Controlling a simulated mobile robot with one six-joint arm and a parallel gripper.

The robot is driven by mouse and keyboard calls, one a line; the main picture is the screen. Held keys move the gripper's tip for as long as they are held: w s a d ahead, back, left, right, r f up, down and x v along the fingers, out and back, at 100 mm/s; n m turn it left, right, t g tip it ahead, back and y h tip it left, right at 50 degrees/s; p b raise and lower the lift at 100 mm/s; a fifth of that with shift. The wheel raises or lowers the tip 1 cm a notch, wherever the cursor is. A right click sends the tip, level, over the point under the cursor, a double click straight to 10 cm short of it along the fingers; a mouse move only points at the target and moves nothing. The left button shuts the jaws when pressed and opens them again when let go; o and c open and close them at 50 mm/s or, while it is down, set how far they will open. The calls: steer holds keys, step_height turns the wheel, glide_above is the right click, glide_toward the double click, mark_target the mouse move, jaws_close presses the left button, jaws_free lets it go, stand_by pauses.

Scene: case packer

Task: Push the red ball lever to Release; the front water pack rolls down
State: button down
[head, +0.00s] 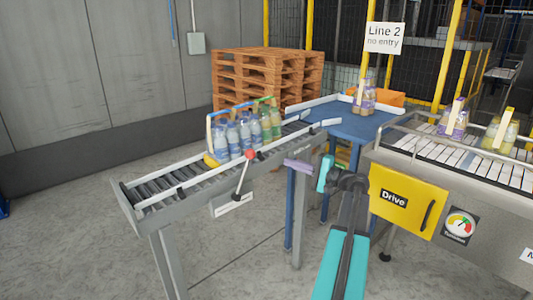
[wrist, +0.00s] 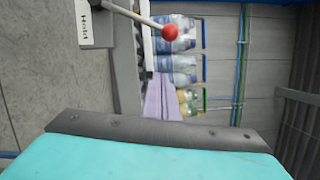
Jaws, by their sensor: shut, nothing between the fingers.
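The red ball lever (head: 250,154) stands on the near side of the roller conveyor, its rod rising from the label plate (head: 233,204) and leaning right. In the wrist view the red ball (wrist: 169,32) is at the top, and the plate (wrist: 97,25) shows the word Hold. The front water pack (head: 223,138), clear bottles with blue labels and a blue handle, sits on the rollers behind the lever. My gripper (head: 297,165) is shut and empty, to the right of the ball and apart from it. Its lavender fingers (wrist: 162,98) also show in the wrist view, below the ball.
A pack of green and yellow bottles (head: 269,119) stands behind the water pack. The roller conveyor (head: 150,201) has empty rollers at its left end. A blue table (head: 335,120) and a yellow Drive box (head: 408,202) lie to the right. Wooden pallets (head: 265,75) stand behind.

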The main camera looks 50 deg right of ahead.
steer(key=shift+s+d+r, duration=0.25)
steer(key=shift+s+r, duration=0.05)
steer(key=shift+r, duration=0.2)
steer(key=shift+w, duration=0.1)
steer(key=w+a+r+p, duration=0.1)
steer(key=w+a+p, duration=0.4)
steer(key=w, duration=0.5)
steer(key=shift+a+p, duration=0.3)
steer(key=shift+a, duration=0.1)
stand_by(0.3)
